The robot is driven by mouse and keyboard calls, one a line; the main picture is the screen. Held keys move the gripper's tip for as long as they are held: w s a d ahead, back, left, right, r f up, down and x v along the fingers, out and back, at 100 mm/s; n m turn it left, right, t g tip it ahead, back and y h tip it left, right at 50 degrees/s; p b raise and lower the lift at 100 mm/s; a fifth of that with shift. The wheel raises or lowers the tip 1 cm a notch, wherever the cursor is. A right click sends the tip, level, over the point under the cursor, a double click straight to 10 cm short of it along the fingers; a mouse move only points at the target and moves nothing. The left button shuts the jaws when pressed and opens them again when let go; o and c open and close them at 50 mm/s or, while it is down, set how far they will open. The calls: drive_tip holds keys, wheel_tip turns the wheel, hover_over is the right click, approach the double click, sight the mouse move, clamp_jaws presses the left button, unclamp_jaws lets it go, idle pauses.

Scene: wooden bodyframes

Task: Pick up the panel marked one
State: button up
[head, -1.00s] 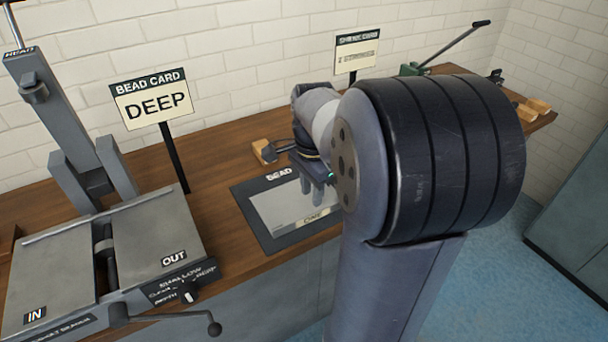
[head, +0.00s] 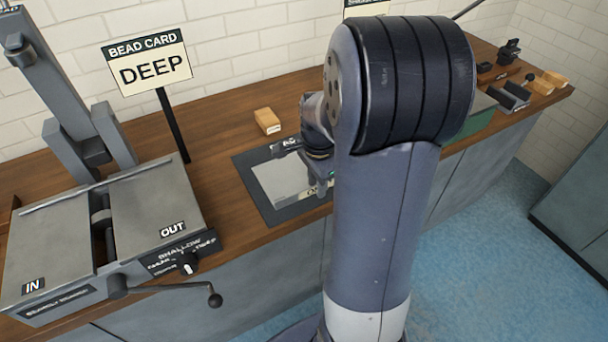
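A pale grey sheet panel (head: 274,184) lies on a dark mat (head: 250,190) on the wooden bench. A small label at the panel's front edge is partly covered by my arm, and I cannot read a number on it. My gripper (head: 318,188) is over the right part of the mat, pointing down, mostly hidden behind my own arm. I cannot tell whether its fingers are open or shut, or whether they touch the panel.
A bead roller machine with IN and OUT plates (head: 150,212) and a crank fills the left. A card reading DEEP (head: 153,68) stands behind it. A wooden block (head: 267,121) lies behind the mat. Tools and blocks (head: 541,86) sit at the far right.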

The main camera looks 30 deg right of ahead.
drive_tip(key=shift+f, duration=0.25)
drive_tip(key=shift+c, duration=0.5)
clamp_jaws()
